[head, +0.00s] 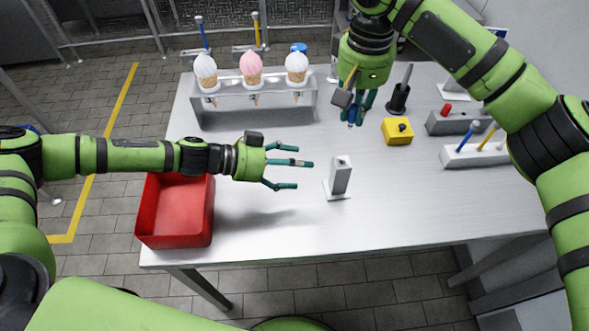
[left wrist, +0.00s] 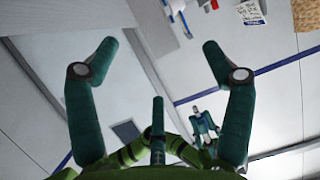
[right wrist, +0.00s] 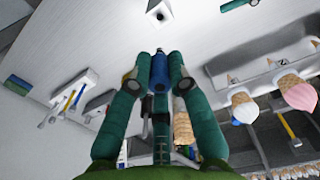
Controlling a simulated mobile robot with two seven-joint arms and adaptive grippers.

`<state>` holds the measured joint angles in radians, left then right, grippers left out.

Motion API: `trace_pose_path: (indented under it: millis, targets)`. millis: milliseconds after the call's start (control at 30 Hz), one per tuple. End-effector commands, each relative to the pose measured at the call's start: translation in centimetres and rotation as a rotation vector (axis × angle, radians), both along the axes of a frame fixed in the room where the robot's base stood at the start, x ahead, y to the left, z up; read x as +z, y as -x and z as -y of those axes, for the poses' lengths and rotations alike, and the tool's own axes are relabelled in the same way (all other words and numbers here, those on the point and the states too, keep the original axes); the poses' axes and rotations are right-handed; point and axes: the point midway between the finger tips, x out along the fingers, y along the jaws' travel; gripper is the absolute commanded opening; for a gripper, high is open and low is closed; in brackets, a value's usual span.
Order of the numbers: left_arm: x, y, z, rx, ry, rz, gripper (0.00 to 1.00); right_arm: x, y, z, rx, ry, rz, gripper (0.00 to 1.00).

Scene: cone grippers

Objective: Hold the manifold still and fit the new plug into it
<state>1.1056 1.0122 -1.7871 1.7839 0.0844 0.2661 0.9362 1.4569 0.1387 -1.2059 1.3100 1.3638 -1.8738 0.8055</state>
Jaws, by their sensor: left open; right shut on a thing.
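The manifold (head: 340,176) is a grey upright block on a white base plate, in the middle of the table. Its top opening shows as a dark spot in the right wrist view (right wrist: 159,14). My left gripper (head: 304,164) is open and empty, just left of the manifold, fingers pointing at it and apart from it. My right gripper (head: 357,112) points down, above and behind the manifold. It is shut on the blue plug (right wrist: 159,72), which sits between the fingertips, apart from the manifold. The plug's far end is partly hidden by the fingers.
A red bin (head: 149,222) stands at the left table edge. A metal rack (head: 215,117) holds three ice-cream cones at the back. A yellow box (head: 397,131), a grey block with a red knob (head: 455,122) and a white tool holder (head: 475,155) stand at the right. The front table is clear.

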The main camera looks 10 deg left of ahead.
Motion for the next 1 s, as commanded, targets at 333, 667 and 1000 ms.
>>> trace_pose_path:
  millis: [333, 667, 1000]
  targets:
    - [-1.9, 0.1, 3.1, -0.022, 0.0, -0.025, 0.82, 0.0, 0.0, 0.0, 0.0, 0.0, 0.0, 0.06]
    - [-4.2, -2.1, 8.4, -0.018, 0.0, -0.023, 0.82, 0.0, 0.0, 0.0, 0.0, 0.0, 0.0, 0.06]
    - [-5.3, -3.1, 10.5, -0.017, -0.001, -0.022, 0.82, 0.0, 0.0, 0.0, 0.0, 0.0, 0.0, 0.06]
